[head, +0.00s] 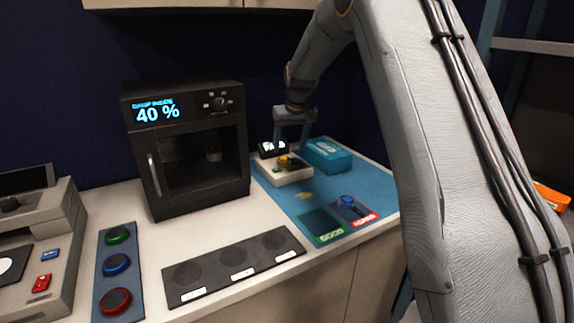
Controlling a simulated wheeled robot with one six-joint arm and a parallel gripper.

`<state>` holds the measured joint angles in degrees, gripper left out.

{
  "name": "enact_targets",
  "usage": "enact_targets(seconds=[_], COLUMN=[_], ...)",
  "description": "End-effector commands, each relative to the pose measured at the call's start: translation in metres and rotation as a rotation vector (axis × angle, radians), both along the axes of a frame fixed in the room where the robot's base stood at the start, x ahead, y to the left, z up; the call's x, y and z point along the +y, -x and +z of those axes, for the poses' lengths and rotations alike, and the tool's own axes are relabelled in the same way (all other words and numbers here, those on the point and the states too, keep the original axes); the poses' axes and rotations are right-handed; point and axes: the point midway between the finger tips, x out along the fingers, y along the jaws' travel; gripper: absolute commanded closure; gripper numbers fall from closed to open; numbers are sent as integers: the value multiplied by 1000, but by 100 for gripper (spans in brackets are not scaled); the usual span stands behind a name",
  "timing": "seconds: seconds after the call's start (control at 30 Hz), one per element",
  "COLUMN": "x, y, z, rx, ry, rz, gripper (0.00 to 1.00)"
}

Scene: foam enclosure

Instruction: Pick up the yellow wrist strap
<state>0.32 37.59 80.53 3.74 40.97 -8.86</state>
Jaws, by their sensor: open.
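A small yellow item (284,160), which looks like the yellow wrist strap, lies on top of a white device (290,176) on the blue mat (283,197). A dark part beside it makes its outline hard to tell. My gripper (291,148) points down over the white device with its fingers apart, one to each side of the yellow item as seen here. I cannot tell how far above it the fingertips are. Nothing shows held between them.
A blue box (328,155) stands right behind the white device, and a small lit display (273,148) stands behind it. A blue coiled item (347,201) lies on the red pad (362,216); the green pad (320,226) is bare. A black chamber (187,150) stands left.

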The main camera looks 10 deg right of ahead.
Motion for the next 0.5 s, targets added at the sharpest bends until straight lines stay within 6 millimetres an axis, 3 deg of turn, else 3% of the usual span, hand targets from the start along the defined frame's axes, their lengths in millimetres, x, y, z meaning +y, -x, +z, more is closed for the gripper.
enact_targets(seconds=[0.03,0.13,0.5], x=[0,0,3], y=[-13,-26,-40], z=[0,1,-25], rx=[-9,-19,-22], ry=[0,0,-1], rz=[4,10,11], gripper=[37,37,37])
